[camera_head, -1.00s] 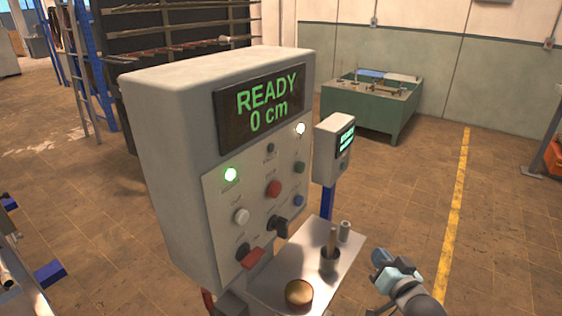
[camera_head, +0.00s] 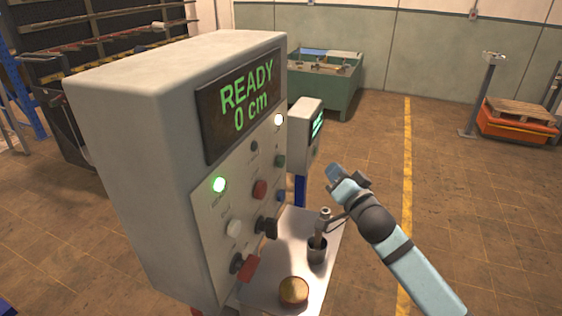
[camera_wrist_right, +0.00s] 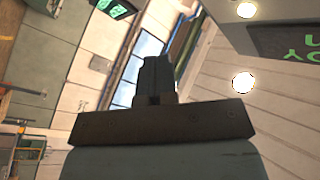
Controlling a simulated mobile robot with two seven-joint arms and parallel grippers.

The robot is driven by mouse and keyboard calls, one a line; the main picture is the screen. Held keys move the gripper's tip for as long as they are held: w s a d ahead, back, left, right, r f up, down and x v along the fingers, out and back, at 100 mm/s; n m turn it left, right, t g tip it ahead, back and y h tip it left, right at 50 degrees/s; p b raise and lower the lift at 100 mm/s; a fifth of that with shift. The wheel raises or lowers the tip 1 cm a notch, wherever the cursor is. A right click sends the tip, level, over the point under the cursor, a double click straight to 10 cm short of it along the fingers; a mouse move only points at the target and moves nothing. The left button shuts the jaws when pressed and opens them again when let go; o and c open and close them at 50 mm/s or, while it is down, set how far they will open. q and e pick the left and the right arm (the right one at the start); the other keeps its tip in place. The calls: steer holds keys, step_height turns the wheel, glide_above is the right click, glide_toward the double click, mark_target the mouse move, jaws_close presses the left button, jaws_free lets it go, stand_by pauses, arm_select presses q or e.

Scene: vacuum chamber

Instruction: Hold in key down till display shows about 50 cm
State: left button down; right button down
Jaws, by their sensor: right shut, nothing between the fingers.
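The grey control cabinet (camera_head: 125,130) stands left of centre in the head view. Its display (camera_head: 240,100) reads "READY 0 cm" in green. The panel below carries a red button (camera_head: 260,189), a green one (camera_head: 279,160), a white one (camera_head: 233,228), a blue one (camera_head: 281,195), a black knob (camera_head: 266,227) and a red-handled switch (camera_head: 246,267). Their labels are too small to read. My right gripper (camera_head: 335,172) is right of the panel, apart from it. In the right wrist view its fingers (camera_wrist_right: 157,70) are together and empty. My left gripper is out of view.
A metal shelf (camera_head: 262,285) below the panel holds a brass round piece (camera_head: 293,291) and a dark cup (camera_head: 317,250) with a tool in it. A smaller display box (camera_head: 304,130) stands behind. The floor to the right is clear up to an orange pallet unit (camera_head: 515,120).

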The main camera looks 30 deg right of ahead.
mark_target(281, 162)
steer(key=w+a, duration=0.5)
steer(key=w, duration=0.1)
steer(key=shift+w+a+b, duration=0.35)
steer(key=shift+a+b, duration=0.05)
steer(key=shift+b, duration=0.05)
steer(key=shift+w, duration=0.1)
stand_by(1.9)
steer(key=shift+w+a, duration=0.25)
steer(key=shift+a, duration=0.05)
